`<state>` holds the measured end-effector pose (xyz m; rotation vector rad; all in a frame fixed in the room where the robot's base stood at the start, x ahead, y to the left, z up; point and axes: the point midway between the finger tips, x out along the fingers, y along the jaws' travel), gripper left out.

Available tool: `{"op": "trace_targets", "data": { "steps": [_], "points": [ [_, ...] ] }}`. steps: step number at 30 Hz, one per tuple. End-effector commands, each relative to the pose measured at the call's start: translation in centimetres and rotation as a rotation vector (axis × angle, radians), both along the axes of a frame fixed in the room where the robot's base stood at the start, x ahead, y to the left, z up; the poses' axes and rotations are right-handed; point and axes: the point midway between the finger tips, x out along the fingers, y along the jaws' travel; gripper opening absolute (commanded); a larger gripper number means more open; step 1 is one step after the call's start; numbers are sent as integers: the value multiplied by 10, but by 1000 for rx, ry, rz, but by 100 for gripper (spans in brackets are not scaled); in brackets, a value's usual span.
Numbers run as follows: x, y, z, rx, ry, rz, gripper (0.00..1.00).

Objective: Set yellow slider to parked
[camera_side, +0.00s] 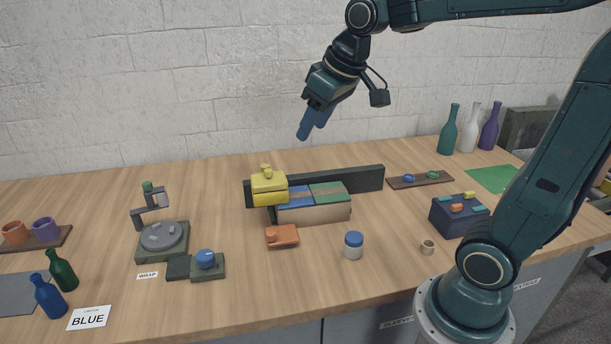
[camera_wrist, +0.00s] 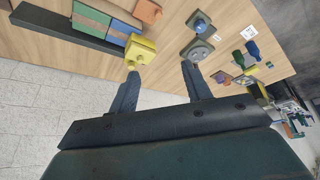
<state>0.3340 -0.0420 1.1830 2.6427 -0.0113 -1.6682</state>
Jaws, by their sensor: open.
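The yellow slider (camera_side: 268,190) is a block with a small knob on top. It sits at the left end of a long dark rail (camera_side: 362,180), beside a box with blue and green top panels (camera_side: 328,192). In the wrist view the yellow slider (camera_wrist: 141,46) shows just beyond my left finger's tip, at the end of the dark rail (camera_wrist: 70,32). My gripper (camera_side: 308,132) is open and empty, high above the table, up and right of the slider. Its two spread fingers show in the wrist view (camera_wrist: 160,72). No parked label is readable.
An orange block (camera_side: 282,236) and a blue-capped jar (camera_side: 353,245) stand in front of the rail. A round turntable device (camera_side: 162,238) and a blue-knobbed block (camera_side: 206,260) are to the left. A dark blue box (camera_side: 458,215) is at right. The air around my gripper is clear.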

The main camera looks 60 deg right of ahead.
Motion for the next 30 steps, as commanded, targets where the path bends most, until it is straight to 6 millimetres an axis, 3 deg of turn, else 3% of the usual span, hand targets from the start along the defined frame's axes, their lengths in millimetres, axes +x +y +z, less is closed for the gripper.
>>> {"op": "trace_targets", "data": {
  "steps": [10, 18, 24, 30],
  "points": [
    [84, -47, -18, 2, 26, -4, 49],
    [141, -91, -48, 7, 41, -5, 49],
    [176, -126, -77, 13, 48, -5, 49],
    [194, -149, -99, 18, 52, -3, 49]
  ]
}}
